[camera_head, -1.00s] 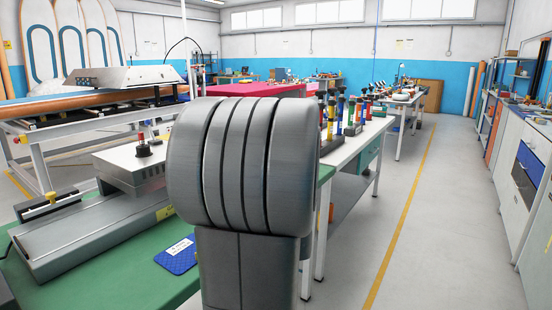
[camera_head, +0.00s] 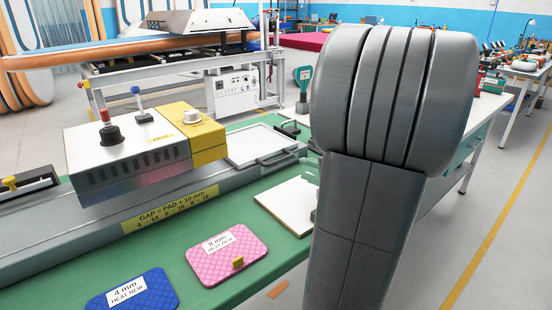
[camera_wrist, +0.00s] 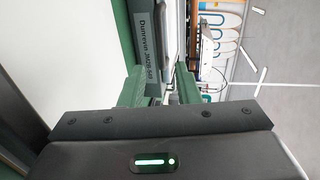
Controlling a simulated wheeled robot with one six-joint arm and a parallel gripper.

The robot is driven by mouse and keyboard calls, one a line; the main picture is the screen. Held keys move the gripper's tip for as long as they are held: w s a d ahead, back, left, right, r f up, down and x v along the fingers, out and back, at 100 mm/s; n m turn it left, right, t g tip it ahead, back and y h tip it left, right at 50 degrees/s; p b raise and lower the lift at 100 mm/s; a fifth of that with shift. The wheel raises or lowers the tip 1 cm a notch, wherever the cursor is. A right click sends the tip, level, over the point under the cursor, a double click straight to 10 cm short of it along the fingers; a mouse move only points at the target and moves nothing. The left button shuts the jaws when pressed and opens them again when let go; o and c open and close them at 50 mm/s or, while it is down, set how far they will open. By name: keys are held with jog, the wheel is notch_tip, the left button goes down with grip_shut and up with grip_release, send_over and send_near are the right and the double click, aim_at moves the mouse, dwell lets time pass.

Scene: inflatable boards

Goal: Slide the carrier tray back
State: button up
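The carrier tray (camera_head: 262,146), a flat pale panel in a grey frame, lies on the press bed right of the yellow block. Its dark bar handle (camera_head: 283,155) is on the near right side, and nothing is seen gripping it. My arm's thick grey link fills the right of the head view and hides most of my gripper. In the wrist view, my gripper (camera_wrist: 160,92) shows two green finger pads with a gap between them. I see no object clearly held there. A grey labelled edge and a white surface are beyond the fingers.
The press head (camera_head: 130,150) with red and blue knobs stands left of the tray. A pink pad (camera_head: 227,262), a blue pad (camera_head: 133,293) and a white board (camera_head: 284,207) lie on the green bench (camera_head: 185,295). A floor aisle runs at the right.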

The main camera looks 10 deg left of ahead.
aim_at(282, 161)
jog(key=x, duration=1.2)
jog(key=shift+w, duration=0.1)
jog(key=shift+d, duration=0.1)
grip_shut()
